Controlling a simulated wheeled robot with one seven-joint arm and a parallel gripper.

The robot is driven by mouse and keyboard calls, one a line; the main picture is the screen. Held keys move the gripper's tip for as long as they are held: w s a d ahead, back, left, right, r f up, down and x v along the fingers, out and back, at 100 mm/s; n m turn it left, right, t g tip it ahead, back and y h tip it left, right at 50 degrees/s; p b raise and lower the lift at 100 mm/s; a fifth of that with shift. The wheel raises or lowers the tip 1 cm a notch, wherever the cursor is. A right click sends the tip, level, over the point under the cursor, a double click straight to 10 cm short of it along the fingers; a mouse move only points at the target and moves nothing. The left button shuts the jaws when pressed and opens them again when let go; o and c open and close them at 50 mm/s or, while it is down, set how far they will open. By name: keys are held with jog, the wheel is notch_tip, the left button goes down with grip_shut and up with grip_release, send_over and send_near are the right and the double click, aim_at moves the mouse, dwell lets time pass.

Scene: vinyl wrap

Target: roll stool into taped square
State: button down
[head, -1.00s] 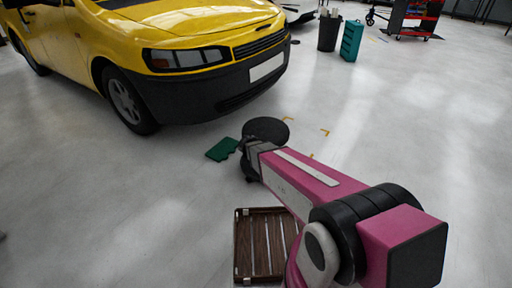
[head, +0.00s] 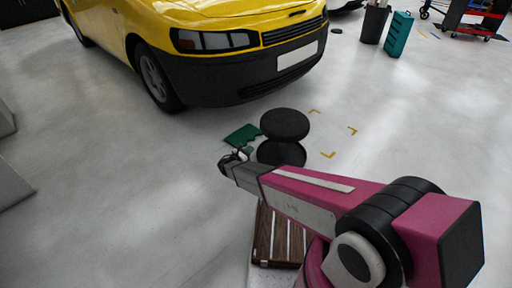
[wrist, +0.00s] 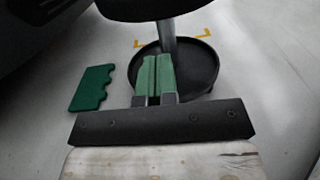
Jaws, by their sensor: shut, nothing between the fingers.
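The stool (head: 285,124) has a round black seat above a round black base tray. It stands upright on the floor, just beyond my gripper. In the wrist view its base (wrist: 203,66) and grey post show, with the seat cut off at the top. The taped square (head: 352,131) is marked by yellow corner pieces on the floor, right of and behind the stool; one corner may be hidden by the seat. My gripper (head: 228,163) is shut and empty. Its green fingers (wrist: 154,76) point toward the stool's base in the wrist view; I cannot tell whether they touch it.
A green notched board (head: 242,135) lies on the floor left of the stool. A yellow car (head: 220,50) stands behind. A brown slatted platform (head: 277,240) is near my arm. A dark bin (head: 374,24) and teal box (head: 398,34) stand far right. The floor around the square is clear.

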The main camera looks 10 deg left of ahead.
aim_at(268, 137)
jog(key=x, duration=1.2)
jog(key=shift+w+d, duration=0.1)
jog(key=shift+d, duration=0.15)
jog(key=shift+w+d, duration=0.1)
jog(key=x, duration=5.2)
jog(key=shift+d, duration=0.3)
jog(key=shift+s+r, duration=0.1)
jog(key=shift+s, duration=0.15)
